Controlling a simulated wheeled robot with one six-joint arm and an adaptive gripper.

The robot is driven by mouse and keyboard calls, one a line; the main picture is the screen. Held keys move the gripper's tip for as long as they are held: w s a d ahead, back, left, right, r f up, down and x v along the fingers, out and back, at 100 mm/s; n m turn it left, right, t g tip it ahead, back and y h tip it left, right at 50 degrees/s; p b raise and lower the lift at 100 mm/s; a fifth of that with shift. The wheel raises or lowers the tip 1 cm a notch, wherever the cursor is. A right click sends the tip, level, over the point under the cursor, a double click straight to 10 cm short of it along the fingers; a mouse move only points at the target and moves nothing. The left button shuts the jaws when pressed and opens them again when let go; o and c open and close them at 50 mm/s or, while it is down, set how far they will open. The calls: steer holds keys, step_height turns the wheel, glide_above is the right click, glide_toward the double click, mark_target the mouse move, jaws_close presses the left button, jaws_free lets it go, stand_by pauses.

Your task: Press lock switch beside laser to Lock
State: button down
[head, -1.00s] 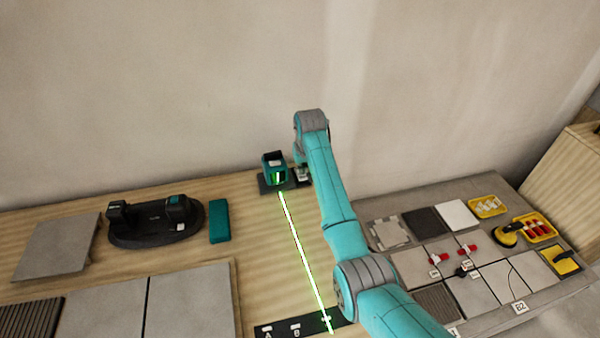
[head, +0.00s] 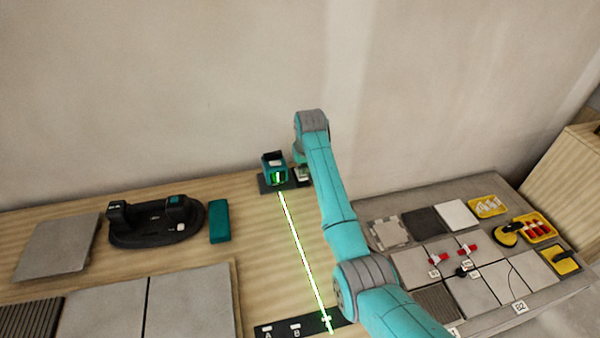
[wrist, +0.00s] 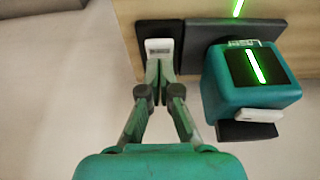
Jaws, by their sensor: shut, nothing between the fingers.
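The teal laser (head: 273,169) stands on a dark base near the wall in the head view, with a bright green line running from it. It also shows in the wrist view (wrist: 252,92), at the right. A pale lock switch (wrist: 159,46) sits on a dark plate left of the laser in the wrist view. My gripper (wrist: 158,68) is shut and empty, its fingertips right at the near edge of the switch. I cannot tell whether they touch it, or which way the switch is set.
A black suction lifter (head: 155,222) and a teal block (head: 219,221) lie left of the laser. Grey tiles (head: 190,303) lie at the front left. A grey table (head: 480,323) at the right holds tiles, yellow trays and red clips. The wall (head: 150,90) is close behind the laser.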

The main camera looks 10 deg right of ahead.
mark_target(303, 177)
steer(key=shift+f, duration=1.15)
steer(key=shift+r, duration=0.1)
stand_by(0.4)
steer(key=shift+r, duration=3.45)
